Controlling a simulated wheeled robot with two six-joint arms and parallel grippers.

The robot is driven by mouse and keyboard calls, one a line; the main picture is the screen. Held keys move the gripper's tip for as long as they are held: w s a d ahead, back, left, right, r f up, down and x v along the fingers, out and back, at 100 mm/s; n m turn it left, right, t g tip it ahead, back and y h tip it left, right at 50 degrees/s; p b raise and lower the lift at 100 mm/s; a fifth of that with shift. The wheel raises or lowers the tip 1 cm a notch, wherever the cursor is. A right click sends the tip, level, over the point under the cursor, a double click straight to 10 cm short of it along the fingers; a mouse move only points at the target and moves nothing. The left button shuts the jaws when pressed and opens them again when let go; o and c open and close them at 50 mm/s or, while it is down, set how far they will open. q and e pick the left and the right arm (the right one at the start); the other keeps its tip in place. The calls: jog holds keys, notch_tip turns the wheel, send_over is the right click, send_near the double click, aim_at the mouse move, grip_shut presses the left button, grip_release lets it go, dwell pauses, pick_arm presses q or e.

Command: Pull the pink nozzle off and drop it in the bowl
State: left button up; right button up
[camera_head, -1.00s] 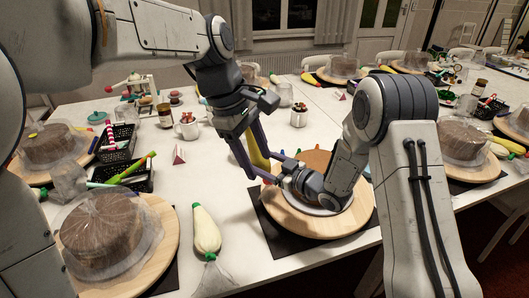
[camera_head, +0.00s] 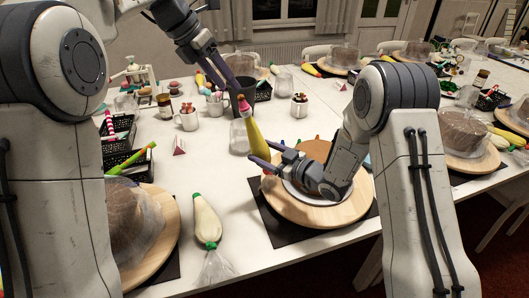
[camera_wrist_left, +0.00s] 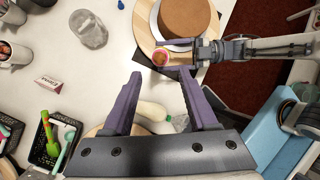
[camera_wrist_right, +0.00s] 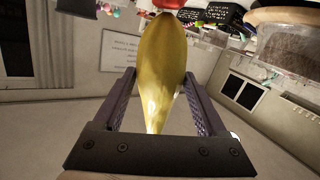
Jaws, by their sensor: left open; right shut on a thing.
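A yellow piping bag (camera_head: 253,135) stands upright, its pink nozzle (camera_head: 243,104) on top. My right gripper (camera_head: 262,156) is shut on the bag beside the turntable. The right wrist view shows the yellow bag (camera_wrist_right: 162,70) between the fingers, with a red-pink part (camera_wrist_right: 168,4) at its tip. My left gripper (camera_head: 233,80) is open above the nozzle. In the left wrist view the round pink nozzle (camera_wrist_left: 160,57) shows just beyond my open left fingertips (camera_wrist_left: 163,75), with nothing between them. I cannot pick out the bowl in these views.
A brown cake (camera_wrist_left: 187,17) sits on the wooden turntable (camera_head: 320,216) beside the bag. A clear jar (camera_head: 238,138) stands just left of the bag, and a dark pot (camera_head: 263,91) behind. A cream piping bag (camera_head: 206,220) lies in front. Table space around the paper sign (camera_head: 179,145) is clear.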

pick_arm(q)
jog(key=shift+x, duration=3.3)
grip_shut()
pick_arm(e)
jog(key=o, duration=0.4)
jog(key=shift+c, duration=1.2)
pick_arm(q)
notch_tip(320, 180, up, 5)
send_over(239, 99)
jog(key=a, duration=0.2)
jog(key=shift+d, duration=0.2)
jog(key=shift+d, duration=0.1)
pick_arm(e)
jog(key=shift+d, duration=0.1)
